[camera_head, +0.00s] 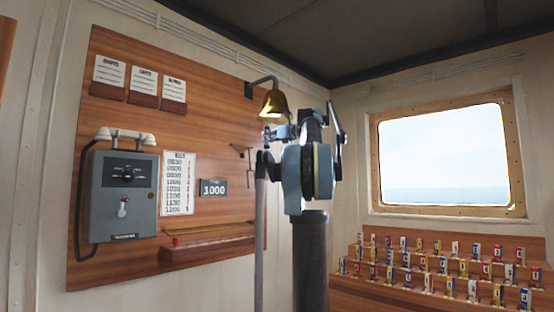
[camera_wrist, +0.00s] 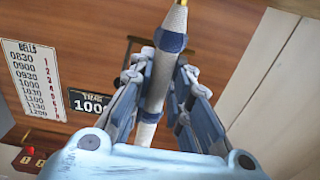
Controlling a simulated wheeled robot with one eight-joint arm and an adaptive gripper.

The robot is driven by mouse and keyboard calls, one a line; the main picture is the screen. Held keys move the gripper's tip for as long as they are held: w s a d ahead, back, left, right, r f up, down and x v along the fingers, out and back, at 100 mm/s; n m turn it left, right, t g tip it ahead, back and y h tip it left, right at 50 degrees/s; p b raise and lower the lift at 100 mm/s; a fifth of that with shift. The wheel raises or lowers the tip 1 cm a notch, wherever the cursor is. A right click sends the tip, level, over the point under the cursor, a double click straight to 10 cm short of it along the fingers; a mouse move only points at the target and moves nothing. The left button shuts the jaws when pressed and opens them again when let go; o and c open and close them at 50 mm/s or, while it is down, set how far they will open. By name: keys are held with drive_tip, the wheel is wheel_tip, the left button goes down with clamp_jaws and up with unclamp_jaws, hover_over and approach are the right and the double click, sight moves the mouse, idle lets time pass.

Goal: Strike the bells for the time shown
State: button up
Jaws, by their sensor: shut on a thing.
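The brass bell (camera_head: 273,102) hangs from a dark bracket on the wooden wall panel. A white bell rope with blue bands (camera_wrist: 154,92) runs between the fingers of my gripper (camera_wrist: 161,80). My gripper is shut on the rope. In the head view my gripper (camera_head: 278,132) is just below the bell, partly hidden by my arm. The dark time sign (camera_head: 213,188) reads 1000; it also shows in the wrist view (camera_wrist: 90,104). The white bells chart (camera_head: 178,183) lists times with red numbers beside them, too small to read surely; it also shows in the wrist view (camera_wrist: 33,80).
A grey telephone box (camera_head: 122,195) hangs at left, below several card holders (camera_head: 141,87). A wooden shelf (camera_head: 205,252) juts out below the sign. A tiered rack (camera_head: 435,268) of small coloured items stands under the window at right.

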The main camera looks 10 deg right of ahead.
drive_tip(key=w+d+f, duration=0.1)
drive_tip(key=w+d, duration=0.2)
drive_tip(key=d, duration=0.2)
drive_tip(key=shift+w, duration=0.25)
drive_tip(key=shift+f, duration=0.1)
idle(0.4)
clamp_jaws()
unclamp_jaws()
drive_tip(key=s+a+r, duration=0.1)
drive_tip(key=s+a, duration=0.2)
drive_tip(key=a, duration=0.2)
drive_tip(key=shift+s+a+r, duration=0.15)
drive_tip(key=shift+s+r, duration=0.05)
drive_tip(key=shift+s, duration=0.1)
drive_tip(key=shift+w+d+f, duration=0.2)
drive_tip(key=shift+w+d, duration=0.4)
drive_tip(key=shift+d, duration=0.3)
drive_tip(key=shift+w+d+f, duration=0.25)
drive_tip(key=shift+w+d, duration=0.35)
drive_tip(key=shift+d, duration=0.25)
drive_tip(key=shift+w+d+f, duration=0.2)
drive_tip(key=shift+w+d, duration=0.4)
drive_tip(key=shift+d, duration=0.3)
clamp_jaws()
unclamp_jaws()
